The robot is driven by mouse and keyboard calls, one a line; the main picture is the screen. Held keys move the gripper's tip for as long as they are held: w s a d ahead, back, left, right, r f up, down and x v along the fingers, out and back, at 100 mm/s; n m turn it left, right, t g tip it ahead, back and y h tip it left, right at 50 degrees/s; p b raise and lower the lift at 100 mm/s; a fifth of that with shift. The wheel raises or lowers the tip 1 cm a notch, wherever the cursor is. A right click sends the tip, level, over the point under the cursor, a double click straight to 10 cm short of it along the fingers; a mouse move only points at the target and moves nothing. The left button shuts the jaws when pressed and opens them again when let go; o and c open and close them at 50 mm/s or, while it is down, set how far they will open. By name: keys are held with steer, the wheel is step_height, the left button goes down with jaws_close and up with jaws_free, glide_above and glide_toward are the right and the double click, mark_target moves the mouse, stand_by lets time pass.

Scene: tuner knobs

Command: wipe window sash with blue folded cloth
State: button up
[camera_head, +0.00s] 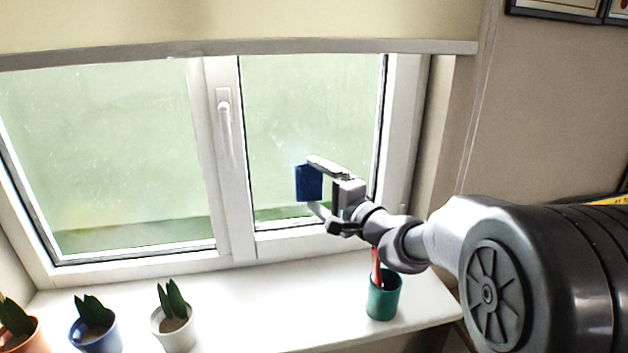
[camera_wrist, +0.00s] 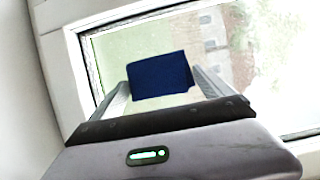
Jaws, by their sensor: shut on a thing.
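The blue folded cloth (camera_head: 308,183) is held by my gripper (camera_head: 316,184) in front of the right window sash (camera_head: 232,150). My gripper is shut on the cloth, with one finger above it and one below it in the head view. In the wrist view the cloth (camera_wrist: 160,76) sits between the two fingers, with the sash's glass behind it. The white sash frame (camera_wrist: 88,60) runs along the left in that view. I cannot tell whether the cloth touches the glass.
A green cup (camera_head: 383,298) with a red item stands on the white sill (camera_head: 270,310) below my arm. Potted plants in white (camera_head: 175,330), blue (camera_head: 97,335) and orange (camera_head: 30,340) pots stand at the left. A blind (camera_head: 240,47) hangs above. A white handle (camera_head: 224,115) sticks out mid-window.

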steer(key=shift+s+d, duration=0.15)
steer(key=shift+s, duration=0.3)
steer(key=shift+s+d, duration=0.2)
steer(key=shift+s, duration=0.55)
steer(key=shift+s+d, duration=0.2)
steer(key=shift+s, duration=0.5)
